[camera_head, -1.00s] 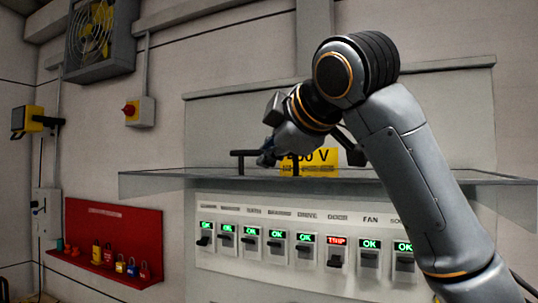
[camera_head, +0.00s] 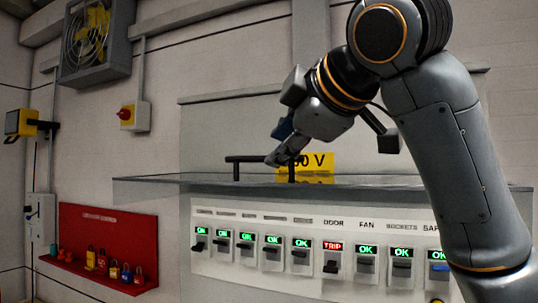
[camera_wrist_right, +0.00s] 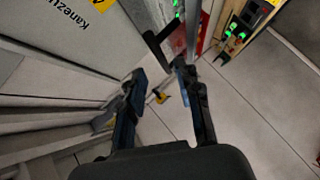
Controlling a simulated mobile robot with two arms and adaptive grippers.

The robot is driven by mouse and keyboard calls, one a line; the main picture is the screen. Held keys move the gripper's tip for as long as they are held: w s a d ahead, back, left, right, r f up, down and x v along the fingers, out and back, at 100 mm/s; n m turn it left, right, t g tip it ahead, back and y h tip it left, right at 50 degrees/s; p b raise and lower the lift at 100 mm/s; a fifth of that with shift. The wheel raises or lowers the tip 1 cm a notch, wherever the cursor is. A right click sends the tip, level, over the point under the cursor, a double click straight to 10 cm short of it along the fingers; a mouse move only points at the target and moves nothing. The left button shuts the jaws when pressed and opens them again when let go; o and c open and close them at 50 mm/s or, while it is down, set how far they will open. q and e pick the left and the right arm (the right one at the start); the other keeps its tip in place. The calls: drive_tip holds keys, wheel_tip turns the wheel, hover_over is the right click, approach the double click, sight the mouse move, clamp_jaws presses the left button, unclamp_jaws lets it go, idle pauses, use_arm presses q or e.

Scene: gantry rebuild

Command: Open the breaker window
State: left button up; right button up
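The breaker window (camera_head: 150,184) is a clear pane jutting out nearly level above the breaker row in the head view. Its black bar handle (camera_head: 238,160) stands on the pane's upper side, and also shows in the right wrist view (camera_wrist_right: 155,45). My right gripper (camera_head: 276,157) is beside the right end of the handle. In the right wrist view its two fingers (camera_wrist_right: 160,80) are apart with nothing between them, and the handle lies beyond the tips, close to the right finger. My left gripper is not in view.
Below the pane is a white breaker panel (camera_head: 220,265) with several green OK lights and one red TRIP light (camera_head: 333,246) under DOOR. A yellow voltage sign (camera_head: 318,162) is behind the pane. A red lock board (camera_head: 100,228) and red switch (camera_head: 126,113) are at left.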

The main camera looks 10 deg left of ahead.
drive_tip(key=v, duration=0.5)
drive_tip(key=shift+s+d+r, duration=0.1)
drive_tip(key=shift+s+d, duration=0.05)
drive_tip(key=shift+s, duration=0.15)
